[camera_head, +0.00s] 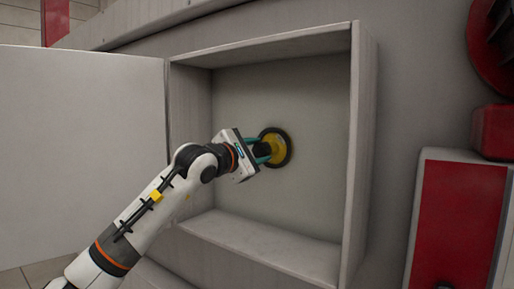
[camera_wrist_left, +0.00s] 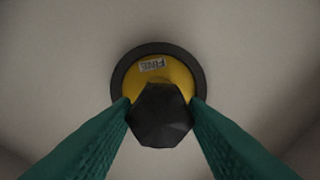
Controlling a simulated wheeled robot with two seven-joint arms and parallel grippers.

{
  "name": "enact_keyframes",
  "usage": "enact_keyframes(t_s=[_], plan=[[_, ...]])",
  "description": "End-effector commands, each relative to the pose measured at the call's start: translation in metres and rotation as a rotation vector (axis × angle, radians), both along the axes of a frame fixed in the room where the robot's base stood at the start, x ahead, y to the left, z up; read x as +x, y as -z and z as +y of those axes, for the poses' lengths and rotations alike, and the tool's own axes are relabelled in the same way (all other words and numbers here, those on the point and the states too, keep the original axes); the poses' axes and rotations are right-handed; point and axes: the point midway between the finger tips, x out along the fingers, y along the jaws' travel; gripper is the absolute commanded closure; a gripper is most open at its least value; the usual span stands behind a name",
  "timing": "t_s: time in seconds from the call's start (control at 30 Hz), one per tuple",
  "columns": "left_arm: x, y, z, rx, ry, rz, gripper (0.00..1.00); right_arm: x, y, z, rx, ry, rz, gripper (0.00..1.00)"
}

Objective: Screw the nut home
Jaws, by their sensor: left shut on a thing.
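The nut (camera_wrist_left: 160,116) is a black faceted piece in front of a yellow disc (camera_wrist_left: 178,72) that bears a small label reading "FINE". A dark ring (camera_wrist_left: 128,72) surrounds the yellow disc. In the head view the yellow disc (camera_head: 277,150) with its dark rim sits against the back wall of the open box. My left gripper (camera_head: 262,152) reaches into the box, and its green fingers (camera_wrist_left: 160,108) are shut on the nut from both sides. The nut is mostly hidden by the gripper in the head view. My right gripper is not in view.
The open box (camera_head: 361,150) has a raised frame on its sides, top and bottom. A pale door (camera_head: 80,130) stands open at the left. Red machine parts (camera_head: 458,225) are at the right. The space inside the box around the disc is clear.

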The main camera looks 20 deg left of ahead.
Motion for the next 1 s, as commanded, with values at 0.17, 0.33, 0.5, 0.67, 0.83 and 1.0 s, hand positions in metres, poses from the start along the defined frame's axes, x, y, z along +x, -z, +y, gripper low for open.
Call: enact_keyframes(t_s=[0.17, 0.33, 0.5, 0.67, 0.83, 1.0], plan=[[0.000, -0.003, 0.000, 0.139, 0.001, -0.051, 0.87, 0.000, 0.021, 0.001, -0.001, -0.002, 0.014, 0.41], [0.000, -0.002, 0.000, 0.273, 0.001, -0.100, 0.87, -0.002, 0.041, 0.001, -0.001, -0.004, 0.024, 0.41], [0.000, -0.002, 0.000, 0.411, 0.001, -0.150, 0.87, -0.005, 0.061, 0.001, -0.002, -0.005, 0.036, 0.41], [0.000, -0.003, -0.001, 0.542, 0.001, -0.199, 0.87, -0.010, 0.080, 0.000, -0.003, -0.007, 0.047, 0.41], [0.000, -0.003, -0.001, 0.684, 0.001, -0.249, 0.87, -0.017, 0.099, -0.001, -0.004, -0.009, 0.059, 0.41], [0.000, -0.002, 0.000, 0.824, 0.000, -0.299, 0.87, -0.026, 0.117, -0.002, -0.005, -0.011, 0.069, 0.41]])
